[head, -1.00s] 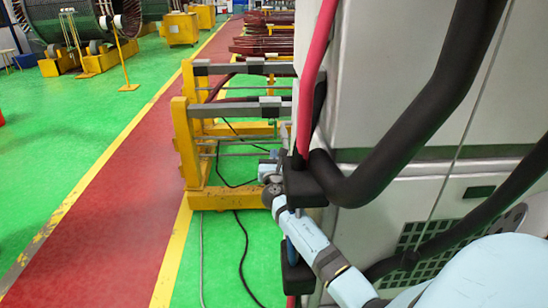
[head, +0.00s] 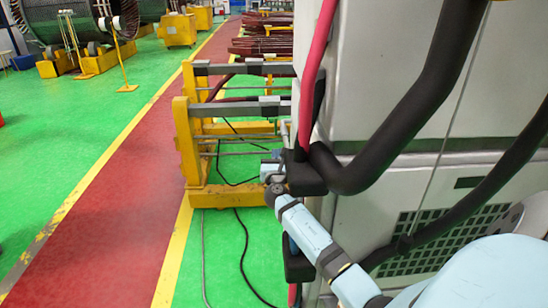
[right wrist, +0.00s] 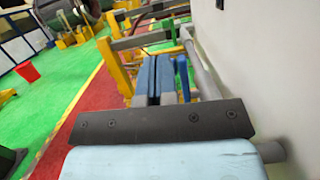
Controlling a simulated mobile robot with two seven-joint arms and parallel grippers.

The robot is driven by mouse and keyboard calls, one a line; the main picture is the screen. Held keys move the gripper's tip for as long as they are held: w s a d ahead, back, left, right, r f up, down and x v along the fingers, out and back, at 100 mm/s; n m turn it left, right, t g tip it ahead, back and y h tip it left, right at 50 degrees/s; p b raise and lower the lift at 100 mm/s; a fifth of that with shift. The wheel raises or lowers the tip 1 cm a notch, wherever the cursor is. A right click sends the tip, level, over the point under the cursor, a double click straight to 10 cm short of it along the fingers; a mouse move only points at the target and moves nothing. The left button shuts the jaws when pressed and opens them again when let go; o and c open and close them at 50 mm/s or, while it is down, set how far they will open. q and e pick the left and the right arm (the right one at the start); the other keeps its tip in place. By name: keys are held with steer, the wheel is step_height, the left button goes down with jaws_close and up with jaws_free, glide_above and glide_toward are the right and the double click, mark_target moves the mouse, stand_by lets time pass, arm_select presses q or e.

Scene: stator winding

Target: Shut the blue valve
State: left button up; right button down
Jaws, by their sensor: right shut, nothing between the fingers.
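A bright blue upright piece, seemingly the valve handle (right wrist: 183,78), stands beside a grey pipe (right wrist: 202,65) in the right wrist view. My right gripper (right wrist: 157,78) is shut and empty, its two blue-grey fingers together just left of the blue handle. I cannot tell whether they touch it. In the head view my right gripper (head: 270,170) reaches to the left edge of the pale cabinet, beside a black block. A blue length (head: 291,243) shows below that block, partly hidden by my arm. My left gripper is not in view.
The pale cabinet (head: 400,185) fills the right side, with thick black hoses (head: 430,110) and a red hose (head: 318,70) in front. A yellow frame (head: 187,145) stands behind the gripper. Cables lie on the green floor. The red walkway (head: 120,220) at left is clear.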

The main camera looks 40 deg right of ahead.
steer(key=s+a+r+p, duration=0.1)
steer(key=s+a+r, duration=0.3)
steer(key=r, duration=0.4)
steer(key=shift+d, duration=0.1)
steer(key=s+a+f+m+g+y, duration=0.1)
steer(key=s+a+f+m+y, duration=0.3)
steer(key=a+f, duration=0.45)
steer(key=s+a+f+m+y, duration=0.4)
steer(key=s+a+f+y, duration=0.15)
steer(key=f, duration=0.55)
steer(key=s+a+f+m+g+y, duration=0.1)
steer(key=s+a+f+m+y, duration=0.2)
steer(key=s+a+f+m, duration=0.2)
steer(key=s+a+f+m+g+y, duration=0.2)
steer(key=s+a+f+m+y, duration=0.2)
steer(key=s+a+m, duration=0.7)
steer(key=s+a+f, duration=0.2)
steer(key=s+a, duration=0.2)
steer(key=shift+f, duration=0.3)
